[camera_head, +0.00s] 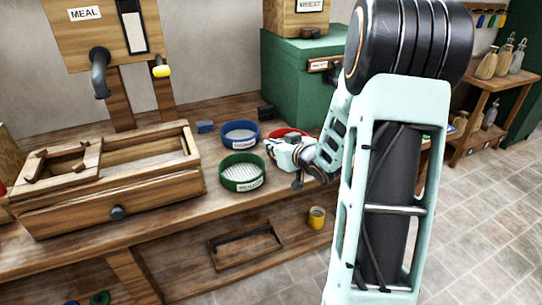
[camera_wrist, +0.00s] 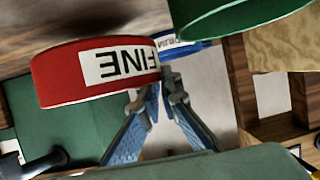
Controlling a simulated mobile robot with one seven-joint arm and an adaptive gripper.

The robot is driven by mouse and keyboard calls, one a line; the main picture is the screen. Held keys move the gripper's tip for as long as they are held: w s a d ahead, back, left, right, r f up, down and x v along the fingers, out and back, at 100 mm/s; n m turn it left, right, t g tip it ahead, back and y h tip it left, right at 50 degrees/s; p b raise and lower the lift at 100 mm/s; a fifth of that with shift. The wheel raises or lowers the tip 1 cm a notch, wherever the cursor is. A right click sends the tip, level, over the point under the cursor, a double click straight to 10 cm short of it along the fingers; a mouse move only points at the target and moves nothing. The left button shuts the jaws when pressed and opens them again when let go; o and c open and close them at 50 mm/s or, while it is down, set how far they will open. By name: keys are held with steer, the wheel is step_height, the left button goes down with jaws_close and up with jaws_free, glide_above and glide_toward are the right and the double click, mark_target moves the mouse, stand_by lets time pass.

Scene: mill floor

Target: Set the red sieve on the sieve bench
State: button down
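The red sieve (camera_head: 287,132) is in the head view just right of the blue sieve, mostly hidden behind my gripper. In the wrist view the red sieve (camera_wrist: 65,78) fills the upper left, its white FINE label upside down. My gripper (camera_head: 276,150) points left over the bench (camera_head: 225,205). In the wrist view the fingertips (camera_wrist: 164,85) converge at the right end of the sieve's label. I cannot tell whether they close on its wall, or whether the sieve rests on the bench or is raised.
A blue sieve (camera_head: 240,134) and a green sieve (camera_head: 242,173) stand on the bench left of my gripper. A wooden trough (camera_head: 110,190) fills the bench's left. A green cabinet (camera_head: 290,75) stands behind. A yellow cup (camera_head: 317,218) is on the lower shelf.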

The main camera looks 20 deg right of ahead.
mark_target(271, 155)
steer(key=f, duration=0.1)
steer(key=f+b, duration=0.1)
steer(key=f, duration=0.2)
steer(key=shift+w+d, duration=0.1)
steer(key=shift+w, duration=0.25)
steer(key=shift+r, duration=0.15)
steer(key=c, duration=2.2)
jaws_free()
steer(key=shift+o, duration=0.2)
